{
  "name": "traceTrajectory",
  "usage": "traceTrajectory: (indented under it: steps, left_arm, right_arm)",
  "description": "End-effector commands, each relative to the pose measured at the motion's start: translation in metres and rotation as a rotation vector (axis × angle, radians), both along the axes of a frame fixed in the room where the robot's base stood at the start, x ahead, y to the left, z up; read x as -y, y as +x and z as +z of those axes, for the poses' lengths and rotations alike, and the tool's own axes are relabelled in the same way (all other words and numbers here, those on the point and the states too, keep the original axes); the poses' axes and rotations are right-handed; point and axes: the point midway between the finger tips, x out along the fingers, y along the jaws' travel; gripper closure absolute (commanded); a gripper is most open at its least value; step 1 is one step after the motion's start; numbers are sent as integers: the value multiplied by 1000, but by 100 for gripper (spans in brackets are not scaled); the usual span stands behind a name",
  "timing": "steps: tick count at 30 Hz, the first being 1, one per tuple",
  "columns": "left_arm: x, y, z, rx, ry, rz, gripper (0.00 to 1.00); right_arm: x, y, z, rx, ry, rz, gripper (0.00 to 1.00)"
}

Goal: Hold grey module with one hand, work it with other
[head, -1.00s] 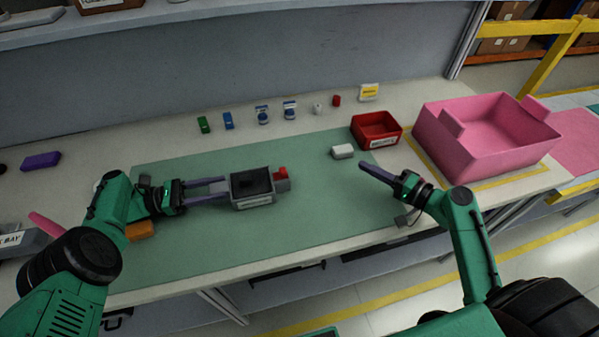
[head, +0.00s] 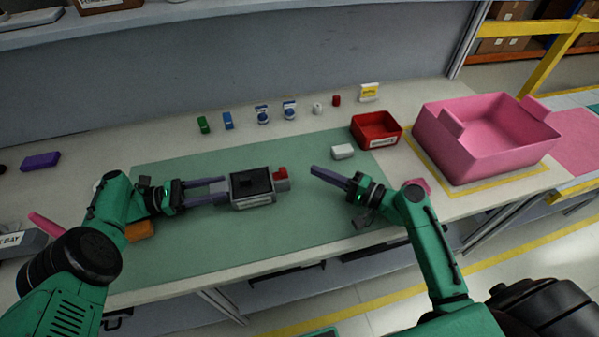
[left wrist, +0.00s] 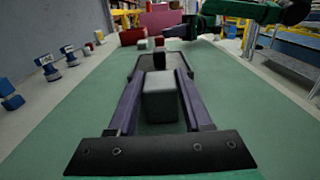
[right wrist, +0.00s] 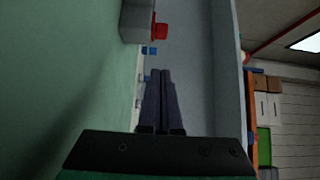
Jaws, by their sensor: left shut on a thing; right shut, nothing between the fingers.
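The grey module (head: 253,188) lies on the green mat (head: 190,255), with a dark top panel and a red part (head: 281,173) on its right end. My left gripper (head: 226,190) is shut on the module's left end. In the left wrist view the fingers (left wrist: 160,105) flank a grey block of the module. My right gripper (head: 314,171) is shut and empty, a short gap to the right of the red part, its fingers pointing left. In the right wrist view its fingers (right wrist: 161,100) lie together, and the red part (right wrist: 160,31) shows ahead.
A small white block (head: 343,151) and a red bin (head: 376,130) stand behind my right gripper. A large pink crate (head: 470,150) is at the right. Several small coloured items, including a green one (head: 204,125), line the back. The mat's front is clear.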

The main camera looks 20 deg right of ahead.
Motion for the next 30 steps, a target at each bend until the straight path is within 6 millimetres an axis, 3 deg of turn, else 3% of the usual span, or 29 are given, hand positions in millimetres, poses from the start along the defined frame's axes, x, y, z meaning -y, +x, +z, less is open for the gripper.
traceTrajectory:
  steps: [3, 9, 21, 30]
  left_arm:
    - [0, 0, 0, 1, -1, 0, 100]
    - [0, 0, 0, 1, 0, 0, 100]
    - [0, 0, 0, 1, -1, 0, 100]
    - [0, 0, 0, 0, -1, 0, 100]
  right_arm:
    - [-20, 15, 1, 1, 1, 2, 100]
    - [-49, 14, 0, -1, -1, 0, 100]
    - [-55, 14, 0, -1, -1, -1, 100]
    - [-78, 14, 0, 0, 0, 1, 100]
